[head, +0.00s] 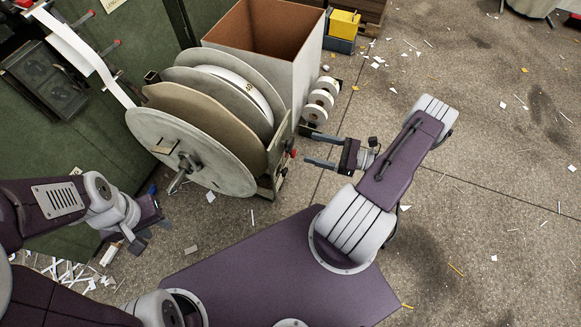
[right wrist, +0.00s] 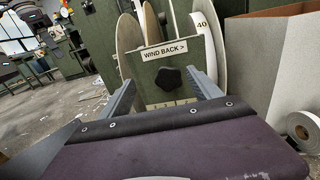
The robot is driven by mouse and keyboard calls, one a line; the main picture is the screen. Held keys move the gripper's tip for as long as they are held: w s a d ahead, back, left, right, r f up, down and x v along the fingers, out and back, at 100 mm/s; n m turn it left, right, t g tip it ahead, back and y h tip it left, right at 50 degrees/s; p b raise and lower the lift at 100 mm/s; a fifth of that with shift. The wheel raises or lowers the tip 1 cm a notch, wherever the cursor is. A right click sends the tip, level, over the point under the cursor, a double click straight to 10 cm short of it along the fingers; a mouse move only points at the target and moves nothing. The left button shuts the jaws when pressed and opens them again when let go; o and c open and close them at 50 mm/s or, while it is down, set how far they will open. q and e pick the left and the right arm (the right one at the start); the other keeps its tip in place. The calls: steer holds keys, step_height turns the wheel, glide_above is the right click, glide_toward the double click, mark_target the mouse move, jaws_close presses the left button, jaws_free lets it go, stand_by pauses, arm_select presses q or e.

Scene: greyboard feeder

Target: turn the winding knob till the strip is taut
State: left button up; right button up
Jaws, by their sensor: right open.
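The winding knob (right wrist: 170,78) is a black star-shaped knob below a "WIND BACK >" label (right wrist: 164,50) in the right wrist view. My right gripper (head: 307,149) is open, its two fingers pointing at the reel stand. In the right wrist view its fingers (right wrist: 161,84) lie left and right of the knob; contact cannot be told. The white strip (head: 85,52) runs down from the upper left with a bend and passes behind the large grey reel (head: 160,135). My left gripper (head: 140,238) hangs low at the left; its fingers are not clear.
A tall open box (head: 305,75) stands behind the reels, with small white rolls (head: 320,98) beside it. A green machine cabinet (head: 140,40) is at the left. Paper scraps litter the floor (head: 500,190), which is open to the right.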

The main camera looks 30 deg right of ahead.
mark_target(292, 145)
step_height(292, 145, down, 3)
steer(key=s+d+m+t+h, duration=0.1)
steer(key=s+d, duration=0.1)
steer(key=b+x, duration=0.2)
steer(key=x, duration=0.2)
steer(key=b+x, duration=0.2)
steer(key=x, duration=0.2)
steer(key=shift+w+a+f, duration=0.2)
steer(key=shift+w, duration=0.05)
steer(key=shift+w+a+r, duration=0.15)
steer(key=shift+w+a, duration=0.15)
steer(key=shift+w, duration=0.1)
steer(key=c, duration=1.4)
steer(key=shift+o, duration=0.2)
steer(key=shift+r+m+p, duration=0.25)
steer(key=shift+m+p, duration=0.2)
steer(key=shift+m, duration=0.45)
steer(key=shift+f, duration=0.25)
steer(key=o, duration=1.4)
steer(key=shift+c, duration=0.2)
arm_select(q)
step_height(292, 145, down, 5)
steer(key=shift+r, duration=0.1)
